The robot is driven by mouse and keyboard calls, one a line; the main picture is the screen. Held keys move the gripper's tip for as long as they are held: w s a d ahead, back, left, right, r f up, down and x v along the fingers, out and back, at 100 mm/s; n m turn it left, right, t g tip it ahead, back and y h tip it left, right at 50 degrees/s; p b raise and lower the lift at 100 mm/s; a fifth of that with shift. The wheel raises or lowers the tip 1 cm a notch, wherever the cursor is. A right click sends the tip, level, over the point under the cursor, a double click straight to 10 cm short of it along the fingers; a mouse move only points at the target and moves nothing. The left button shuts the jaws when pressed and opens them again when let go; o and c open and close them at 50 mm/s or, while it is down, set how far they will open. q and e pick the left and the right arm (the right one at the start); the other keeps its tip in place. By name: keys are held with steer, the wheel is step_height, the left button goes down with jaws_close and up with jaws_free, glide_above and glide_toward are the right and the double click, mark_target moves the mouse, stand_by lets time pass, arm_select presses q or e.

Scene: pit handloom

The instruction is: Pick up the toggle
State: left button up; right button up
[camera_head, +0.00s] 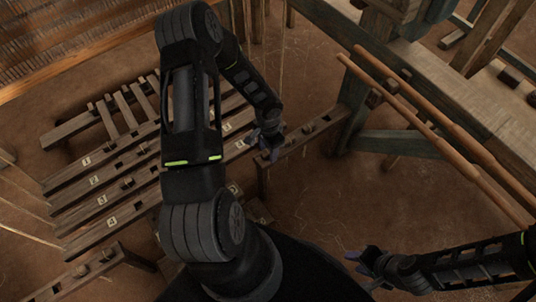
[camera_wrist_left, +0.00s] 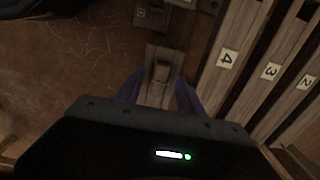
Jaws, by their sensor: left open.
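The toggle (camera_wrist_left: 162,72) is a small wooden peg on the end of a wooden rail (camera_wrist_left: 160,52). In the left wrist view it lies just ahead of and between my two finger pads. My left gripper (camera_wrist_left: 160,95) is open, with one finger on each side of the rail; I cannot tell whether they touch it. In the head view my left gripper (camera_head: 266,147) is over the near end of the rail (camera_head: 325,120), hiding part of it. Another peg (camera_head: 308,128) shows further along this rail. My right gripper (camera_head: 364,268) is low on the right, apparently open and empty.
Numbered wooden treadles (camera_head: 100,195) lie left of the rail, partly behind my left arm. A small block (camera_wrist_left: 150,14) is near the rail end. Long wooden poles (camera_head: 445,135) and loom beams (camera_head: 440,75) stand at right. Bare earth floor (camera_head: 310,210) is clear between my grippers.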

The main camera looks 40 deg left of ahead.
arm_select(q)
steer(key=shift+c, duration=0.2)
stand_by(0.3)
jaws_close()
stand_by(0.4)
